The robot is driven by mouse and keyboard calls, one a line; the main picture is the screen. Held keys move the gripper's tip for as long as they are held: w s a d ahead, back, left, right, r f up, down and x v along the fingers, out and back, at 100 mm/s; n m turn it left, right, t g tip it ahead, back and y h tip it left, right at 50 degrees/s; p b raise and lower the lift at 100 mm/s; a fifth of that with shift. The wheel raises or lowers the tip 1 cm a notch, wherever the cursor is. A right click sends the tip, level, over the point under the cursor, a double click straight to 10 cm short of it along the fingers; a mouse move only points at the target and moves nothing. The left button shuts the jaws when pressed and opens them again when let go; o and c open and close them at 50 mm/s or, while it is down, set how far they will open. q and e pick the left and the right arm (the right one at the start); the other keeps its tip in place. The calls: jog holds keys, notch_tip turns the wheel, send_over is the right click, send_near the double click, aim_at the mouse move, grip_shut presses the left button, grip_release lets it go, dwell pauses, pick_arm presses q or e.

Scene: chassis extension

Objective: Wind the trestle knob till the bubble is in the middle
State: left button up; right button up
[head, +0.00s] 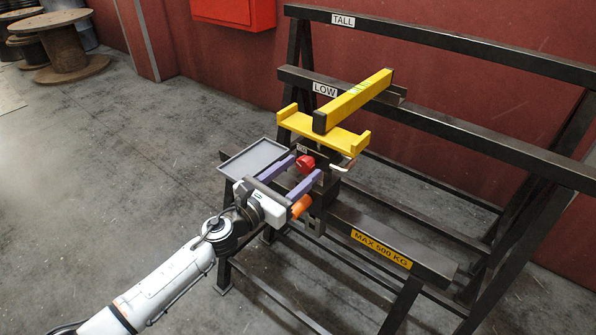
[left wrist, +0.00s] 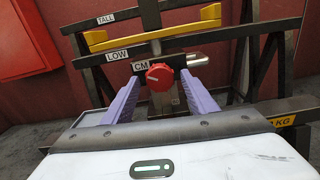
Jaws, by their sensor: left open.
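The red knob (head: 306,163) sits on the dark front of the trestle, below a yellow cradle (head: 345,139). It also shows in the left wrist view (left wrist: 160,77), with a pale mark on its face. My left gripper (head: 304,168) is open, its purple fingers pointing at the knob, one on each side. In the left wrist view a gap shows between the knob and each fingertip. A yellow level (head: 345,104) lies across the cradle towards the LOW beam. Its green vial (head: 356,90) is too small to tell where the bubble is. My right gripper is not in view.
A grey tray (head: 254,158) is just left of the knob. A metal rod (head: 346,167) juts out to its right. Dark rack beams (head: 440,122) stand behind, and a lower beam with a MAX 600 KG label (head: 381,249) runs right.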

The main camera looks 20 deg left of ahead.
pick_arm(q)
jog(key=shift+c, duration=0.4)
jog(key=c, duration=1)
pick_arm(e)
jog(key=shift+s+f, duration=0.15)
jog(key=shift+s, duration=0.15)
pick_arm(q)
jog(key=shift+n, duration=0.3)
